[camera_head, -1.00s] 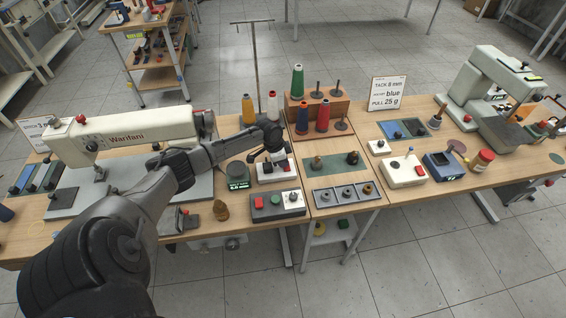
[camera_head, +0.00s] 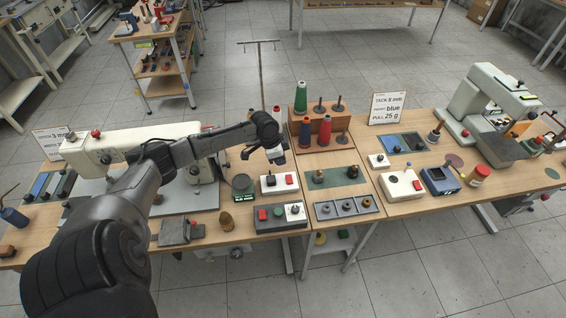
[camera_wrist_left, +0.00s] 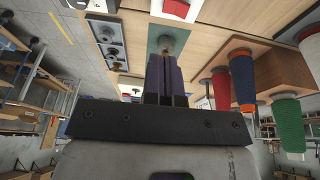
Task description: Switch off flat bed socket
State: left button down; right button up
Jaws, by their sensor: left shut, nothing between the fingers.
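A small white box (camera_head: 268,189) with a red rocker switch (camera_head: 289,179) and a dark plug-like part on top sits on the left table, right of the long white flat bed machine (camera_head: 120,149). I take it for the socket. Whether the rocker is on or off is too small to tell. My left gripper (camera_head: 277,160) is above and just behind the box, apart from it, and shut on nothing. In the left wrist view its closed fingers (camera_wrist_left: 165,80) point toward a green mat; the red rocker (camera_wrist_left: 176,9) shows at the top edge. My right gripper is out of view.
A wooden spool rack (camera_head: 322,126) stands right of the gripper. Another white box with a red switch (camera_head: 403,186) is on the right table.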

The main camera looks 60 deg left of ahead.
pick_arm(q)
jog(key=shift+s+d+r, duration=0.1)
jog(key=shift+s+r, duration=0.2)
jog(key=shift+r, duration=0.4)
